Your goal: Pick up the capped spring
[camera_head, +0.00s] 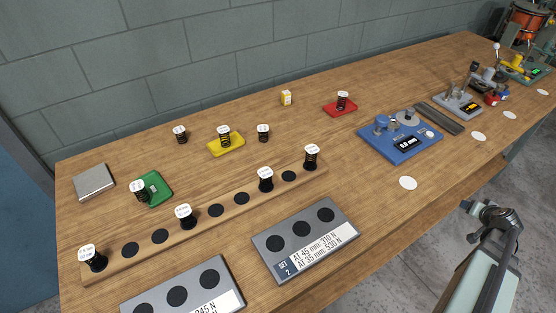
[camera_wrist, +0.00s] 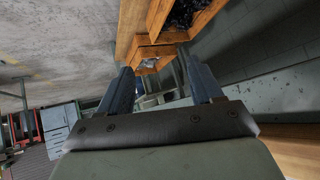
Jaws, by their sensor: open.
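Several dark coil springs with white caps stand upright on the bench in the head view; which one the task means, I cannot tell. Some stand on the long wooden strip: a far-left spring (camera_head: 95,260), a spring (camera_head: 185,219), a spring (camera_head: 265,182) and a right-end spring (camera_head: 311,160). Single springs stand on the green tray (camera_head: 158,182), yellow tray (camera_head: 238,147) and red tray (camera_head: 331,109). Two stand on bare wood, a left one (camera_head: 180,136) and a right one (camera_head: 263,134). My gripper (camera_wrist: 163,82) is open and empty in the wrist view, away from all springs.
Two grey plates with black discs lie in front, the right one (camera_head: 310,265) labelled set 2. A blue device (camera_head: 385,145) with a display stands right of centre. A silver block (camera_head: 93,182) and a small yellow box (camera_head: 286,97) lie behind. Wooden bins (camera_wrist: 160,30) show in the wrist view.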

